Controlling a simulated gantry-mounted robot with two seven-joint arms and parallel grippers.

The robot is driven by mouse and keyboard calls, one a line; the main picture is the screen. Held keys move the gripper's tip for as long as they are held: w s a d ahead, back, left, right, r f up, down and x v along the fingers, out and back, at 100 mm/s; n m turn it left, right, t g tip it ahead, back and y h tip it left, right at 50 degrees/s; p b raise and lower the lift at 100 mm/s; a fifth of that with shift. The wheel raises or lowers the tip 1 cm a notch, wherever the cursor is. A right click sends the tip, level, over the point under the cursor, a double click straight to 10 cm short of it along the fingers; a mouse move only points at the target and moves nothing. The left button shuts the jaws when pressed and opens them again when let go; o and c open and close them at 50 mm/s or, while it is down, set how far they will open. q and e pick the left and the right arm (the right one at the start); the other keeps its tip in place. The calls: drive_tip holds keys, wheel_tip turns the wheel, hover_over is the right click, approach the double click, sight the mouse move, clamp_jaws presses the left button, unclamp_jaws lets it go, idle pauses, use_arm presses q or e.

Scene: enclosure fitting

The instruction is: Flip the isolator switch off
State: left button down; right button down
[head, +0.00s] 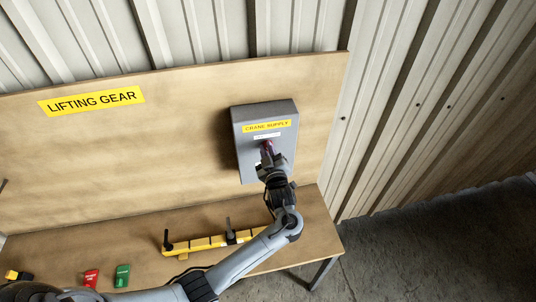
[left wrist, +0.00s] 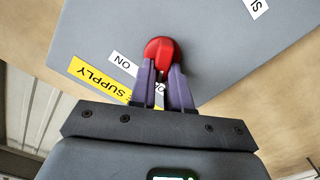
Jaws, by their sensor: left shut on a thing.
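The isolator is a grey box (head: 249,163) with a yellow "CRANE SUPPLY" label (head: 267,126), mounted on the upright wooden board. Its red switch handle (left wrist: 160,50) shows in the left wrist view, standing out from the grey face. My left gripper (left wrist: 162,72) has its two purple fingers shut on the red handle. In the head view the left gripper (head: 268,150) reaches the front of the box and hides most of the handle. A white label with "ON" (left wrist: 122,63) is beside the handle, partly covered by a finger. My right gripper is not in view.
A yellow bar with black levers (head: 200,244) lies on the bench below the box. A red tag (head: 91,278), a green tag (head: 122,275) and a yellow-black item (head: 20,275) are at the lower left. A "LIFTING GEAR" sign (head: 91,100) is on the board.

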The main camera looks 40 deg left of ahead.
use_arm(q)
drive_tip(key=c, duration=1.1)
unclamp_jaws()
drive_tip(key=b+v, duration=0.3)
drive_tip(key=v, duration=0.8)
drive_tip(key=shift+a, duration=0.1)
